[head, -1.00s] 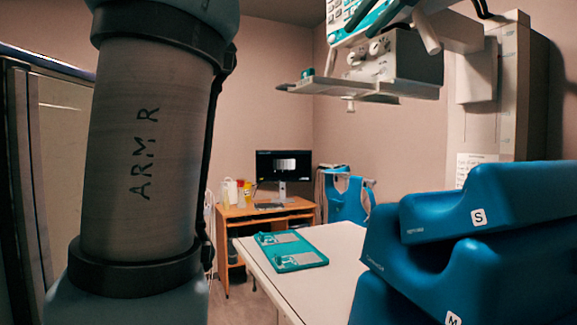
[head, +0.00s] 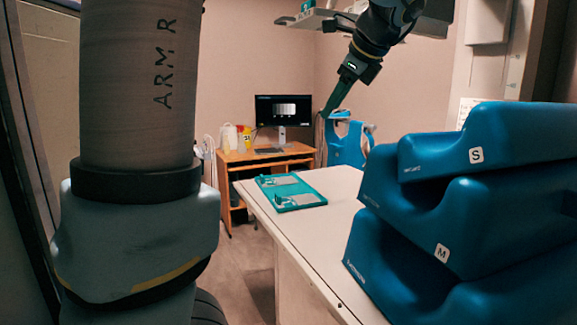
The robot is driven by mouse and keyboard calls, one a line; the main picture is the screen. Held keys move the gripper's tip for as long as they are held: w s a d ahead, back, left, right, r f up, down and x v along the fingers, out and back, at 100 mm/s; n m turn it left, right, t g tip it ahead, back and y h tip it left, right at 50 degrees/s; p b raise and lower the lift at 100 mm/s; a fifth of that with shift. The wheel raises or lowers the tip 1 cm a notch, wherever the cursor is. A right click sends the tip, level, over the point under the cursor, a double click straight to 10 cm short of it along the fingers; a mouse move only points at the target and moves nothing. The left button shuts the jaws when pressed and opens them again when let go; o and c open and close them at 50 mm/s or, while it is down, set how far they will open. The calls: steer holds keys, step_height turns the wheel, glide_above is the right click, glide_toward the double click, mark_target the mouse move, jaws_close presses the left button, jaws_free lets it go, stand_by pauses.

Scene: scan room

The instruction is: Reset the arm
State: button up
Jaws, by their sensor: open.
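My gripper (head: 326,112) hangs at the upper middle of the head view, at the end of my dark wrist. It points down and to the left, above the far end of the white table (head: 318,248). Its narrow greenish fingers show nearly side-on, so the gap between them is hard to see. It is open and I see nothing held in it. My large upper arm link, lettered ARM R, fills the left of the view.
Blue cushions marked S and M (head: 487,218) are stacked at the right. A teal tray (head: 290,192) lies on the table. Behind are a wooden desk (head: 236,160) with a monitor (head: 283,110), a blue apron-like item (head: 347,143) and overhead equipment (head: 300,20). Floor shows left of the table.

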steer(key=s+a+f+n+g+h, duration=0.1)
steer(key=s+a+f+n+g, duration=0.1)
steer(key=s+a+f+n, duration=0.2)
steer(key=s+a+f+n+g+h, duration=0.1)
steer(key=s+a+f+n, duration=0.3)
steer(key=a+f+n, duration=0.3)
steer(key=s+a+f+n+g+h, duration=0.2)
steer(key=s+a+f+n, duration=0.2)
steer(key=f+n, duration=0.7)
steer(key=shift+s+a+f+n+g, duration=0.35)
steer(key=shift+a+f, duration=0.4)
steer(key=shift+f, duration=3.25)
steer(key=shift+w, duration=0.1)
